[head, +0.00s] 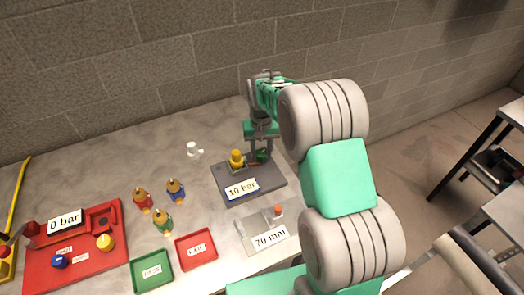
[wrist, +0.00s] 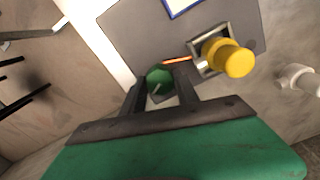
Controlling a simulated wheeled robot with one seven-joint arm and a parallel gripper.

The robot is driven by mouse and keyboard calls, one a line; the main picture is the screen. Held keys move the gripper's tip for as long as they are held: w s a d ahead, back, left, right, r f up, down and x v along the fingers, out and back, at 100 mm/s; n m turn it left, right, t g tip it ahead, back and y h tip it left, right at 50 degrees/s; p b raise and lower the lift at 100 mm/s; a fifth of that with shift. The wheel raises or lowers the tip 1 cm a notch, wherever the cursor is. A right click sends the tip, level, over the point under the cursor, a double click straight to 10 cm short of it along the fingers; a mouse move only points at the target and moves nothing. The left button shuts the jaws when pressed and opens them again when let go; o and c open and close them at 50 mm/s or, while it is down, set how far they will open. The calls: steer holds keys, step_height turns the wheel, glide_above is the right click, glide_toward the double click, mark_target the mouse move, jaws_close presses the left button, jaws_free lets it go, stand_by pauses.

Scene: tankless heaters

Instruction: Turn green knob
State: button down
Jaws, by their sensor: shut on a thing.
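The green knob (wrist: 159,78) sits on a dark grey panel (head: 222,178) that carries a "10 bar" label. In the wrist view the knob lies between the fingers of my gripper (wrist: 164,84), which are shut on it. In the head view the knob (head: 263,156) shows just under my gripper (head: 262,148), partly covered by the fingers.
A white fitting (head: 193,149) stands left of the panel. Several small coloured fittings (head: 163,222) stand further left. A red "0 bar" device (head: 80,265), a green tray (head: 137,284), a red tray (head: 196,250) and a grey "70 mm" block (head: 247,226) are nearer the front.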

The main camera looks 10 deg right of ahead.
mark_target(261, 153)
steer(key=shift+m, duration=0.4)
steer(key=m+b, duration=0.2)
steer(key=m, duration=0.2)
steer(key=shift+m, duration=0.3)
steer(key=m+b, duration=0.2)
steer(key=m, duration=0.4)
steer(key=shift+m, duration=0.3)
steer(key=c, duration=0.9)
jaws_free()
steer(key=shift+r, duration=0.15)
step_height(261, 153, up, 8)
steer(key=shift+f+b, duration=0.2)
steer(key=shift+b, duration=0.5)
